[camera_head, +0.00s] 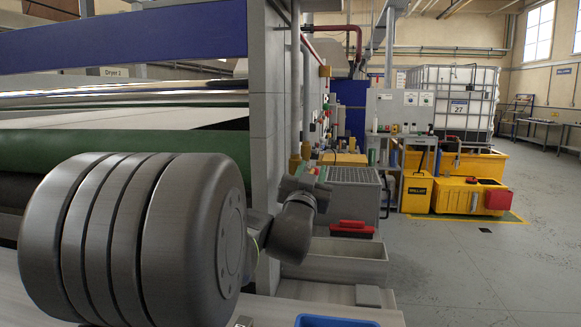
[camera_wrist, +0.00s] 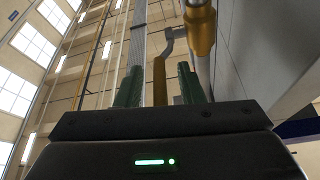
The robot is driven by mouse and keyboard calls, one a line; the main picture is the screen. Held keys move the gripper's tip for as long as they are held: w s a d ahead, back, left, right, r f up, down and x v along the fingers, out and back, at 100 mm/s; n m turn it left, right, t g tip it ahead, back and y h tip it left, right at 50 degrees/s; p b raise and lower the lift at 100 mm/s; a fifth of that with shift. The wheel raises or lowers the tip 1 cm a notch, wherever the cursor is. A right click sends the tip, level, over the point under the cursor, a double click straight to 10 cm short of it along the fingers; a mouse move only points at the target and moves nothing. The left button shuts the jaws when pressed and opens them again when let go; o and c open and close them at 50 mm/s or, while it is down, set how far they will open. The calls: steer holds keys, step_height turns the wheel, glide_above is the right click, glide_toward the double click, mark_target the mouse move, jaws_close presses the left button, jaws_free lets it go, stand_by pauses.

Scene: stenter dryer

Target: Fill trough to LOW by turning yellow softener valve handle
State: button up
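In the wrist view, a yellow handle (camera_wrist: 159,80) on a bent grey lever shows between the two green fingers of my gripper (camera_wrist: 160,80). Space shows on both sides of it, so the fingers are apart and not closed on it. How deep it sits between them I cannot tell. A brass-yellow valve fitting (camera_wrist: 200,32) on a pipe is just above and to the right. In the head view, my gripper (camera_head: 314,174) is beside the grey machine post, near brass-coloured pipe parts (camera_head: 306,150). A grey open trough (camera_head: 335,263) is below; its liquid level is not visible.
The machine post (camera_head: 266,130) and dryer rollers stand left. A grey-topped bin (camera_head: 350,178) and a red-handled box (camera_head: 351,228) are close behind my gripper. A blue tray (camera_head: 335,321) lies in front. Yellow containers (camera_head: 470,195) stand farther back; the right floor is clear.

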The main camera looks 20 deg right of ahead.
steer(key=shift+w+d+r, duration=0.2)
steer(key=shift+w+d, duration=0.1)
steer(key=shift+w, duration=0.15)
jaws_close()
